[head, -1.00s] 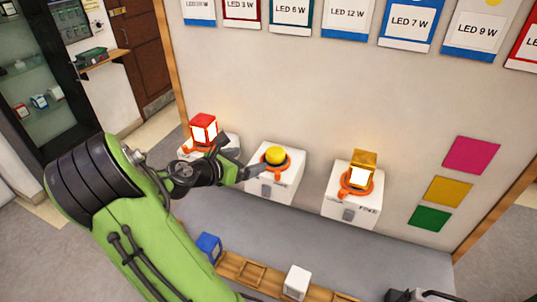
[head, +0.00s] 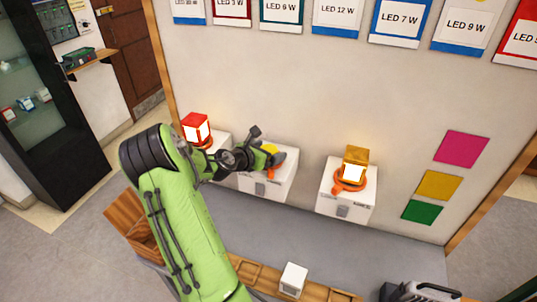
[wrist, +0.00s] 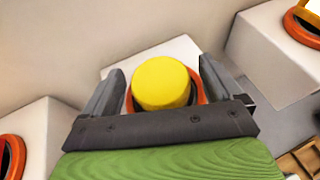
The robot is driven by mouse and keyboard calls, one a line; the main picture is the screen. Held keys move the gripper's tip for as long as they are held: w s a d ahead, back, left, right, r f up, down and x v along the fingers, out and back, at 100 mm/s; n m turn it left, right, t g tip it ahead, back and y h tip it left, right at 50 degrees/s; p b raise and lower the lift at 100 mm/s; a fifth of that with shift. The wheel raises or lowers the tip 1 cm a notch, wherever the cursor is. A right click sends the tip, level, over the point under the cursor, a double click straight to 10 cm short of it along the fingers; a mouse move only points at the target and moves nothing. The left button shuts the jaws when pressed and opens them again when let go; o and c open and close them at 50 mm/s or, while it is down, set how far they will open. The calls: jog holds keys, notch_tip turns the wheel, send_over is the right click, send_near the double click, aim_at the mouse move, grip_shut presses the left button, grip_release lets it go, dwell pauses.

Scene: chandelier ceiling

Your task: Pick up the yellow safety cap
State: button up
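In the head view the cap (head: 269,149) is partly hidden by my gripper (head: 267,145). In the wrist view my gripper (wrist: 160,88) is open, with one finger on each side of the cap. Small gaps show between the fingers and the cap, so it does not appear held.
A lit red lantern (head: 196,127) stands on the left box and a lit gold lantern (head: 354,163) on the right box. A wall panel stands close behind. A wooden rail with a white cube (head: 293,279) runs in front.

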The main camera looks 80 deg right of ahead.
jog(key=c, duration=1)
jog(key=shift+r, duration=0.1)
